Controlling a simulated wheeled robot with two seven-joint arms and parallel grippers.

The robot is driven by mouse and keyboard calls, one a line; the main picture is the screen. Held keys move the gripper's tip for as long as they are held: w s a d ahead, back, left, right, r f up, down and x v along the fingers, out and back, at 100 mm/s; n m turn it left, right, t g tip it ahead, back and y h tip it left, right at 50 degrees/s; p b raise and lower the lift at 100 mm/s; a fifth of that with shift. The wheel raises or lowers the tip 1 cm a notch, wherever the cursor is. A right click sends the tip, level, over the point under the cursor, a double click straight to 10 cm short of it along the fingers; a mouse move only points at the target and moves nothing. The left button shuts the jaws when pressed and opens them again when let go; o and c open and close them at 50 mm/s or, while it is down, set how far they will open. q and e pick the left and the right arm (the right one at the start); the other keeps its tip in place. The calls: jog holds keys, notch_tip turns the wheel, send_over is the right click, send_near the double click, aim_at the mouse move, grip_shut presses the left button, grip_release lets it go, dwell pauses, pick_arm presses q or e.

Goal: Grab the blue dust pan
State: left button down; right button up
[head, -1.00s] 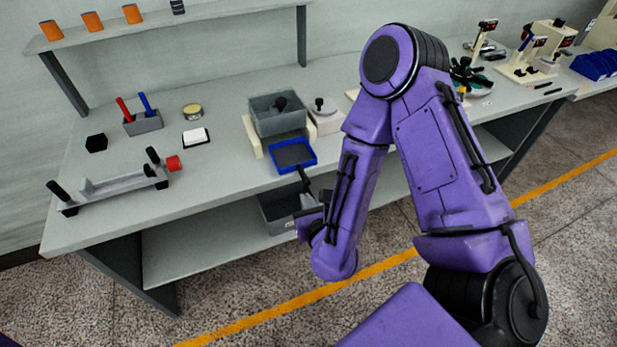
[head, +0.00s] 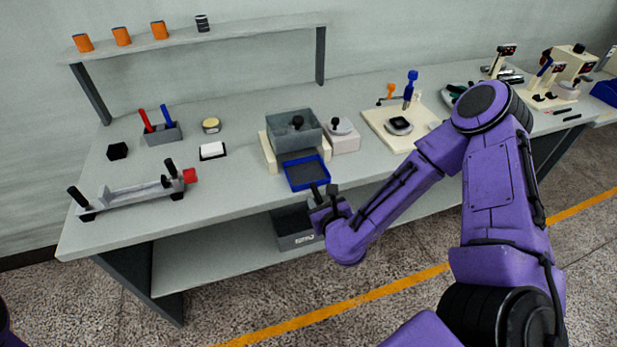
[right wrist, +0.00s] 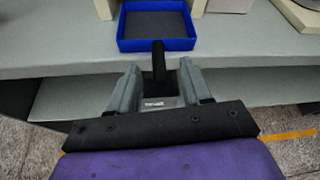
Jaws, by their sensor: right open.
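The blue dust pan (head: 306,172) is a shallow blue-rimmed tray with a dark inside, lying at the front edge of the table below the grey bin. In the right wrist view the dust pan (right wrist: 157,27) shows with its black handle (right wrist: 158,62) pointing toward me, past the table edge. My right gripper (head: 325,194) is at the handle. In the right wrist view its two fingers (right wrist: 158,80) are open, one on each side of the handle, with gaps visible. My left gripper is not in view.
A grey bin (head: 294,130) stands behind the dust pan, with a white box (head: 342,141) to its right. A grey rack (head: 130,199) lies on the table's left. Another dark bin (head: 293,228) sits on the lower shelf. The table front left of the pan is clear.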

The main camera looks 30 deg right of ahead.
aim_at(316, 193)
jog(key=p+x, duration=0.1)
jog(key=x, duration=0.3)
jog(key=shift+w+p, duration=0.1)
jog(key=shift+p, duration=0.25)
jog(key=shift+w+f, duration=0.25)
jog(key=shift+w, duration=0.1)
grip_shut()
